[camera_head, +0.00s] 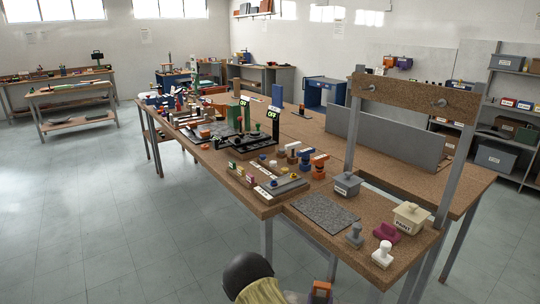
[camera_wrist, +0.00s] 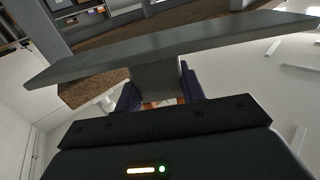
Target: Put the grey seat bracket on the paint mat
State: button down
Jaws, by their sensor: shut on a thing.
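In the wrist view my gripper (camera_wrist: 158,90) has its dark fingers closed on the stem of a grey bracket (camera_wrist: 155,74). Its wide flat plate spans most of the picture beyond the fingers. In the head view the held bracket cannot be made out; part of my arm shows at the bottom edge. A speckled grey mat (camera_head: 322,212), which looks like the paint mat, lies bare on the near end of the brown bench. The bracket is not over it as far as the head view shows.
Right of the mat stand another grey piece (camera_head: 355,236), a maroon piece (camera_head: 385,232), a white piece (camera_head: 382,255) and a cream box marked PAINT (camera_head: 411,218). A lidded grey box (camera_head: 347,185) stands behind the mat. A grey-posted frame (camera_head: 445,170) rises over the bench.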

aim_at(322, 300)
jog(key=s+p, duration=0.1)
jog(key=p, duration=0.1)
jog(key=s+n+y+p, duration=0.1)
jog(key=p, duration=0.1)
jog(key=shift+d+r, duration=0.1)
jog(key=shift+d, duration=0.1)
jog(key=s+n+y+p, duration=0.1)
jog(key=p, duration=0.1)
jog(key=s+y+p, duration=0.2)
jog(key=p, duration=0.1)
jog(key=shift+s+n+t, duration=0.15)
jog(key=shift+n+t, duration=0.15)
jog(key=shift+n, duration=0.1)
jog(key=shift+s+f+y+p, duration=0.25)
jog(key=shift+f+y+p, duration=0.05)
jog(key=shift+p, duration=0.05)
jog(key=shift+d, duration=0.15)
dwell(1.7)
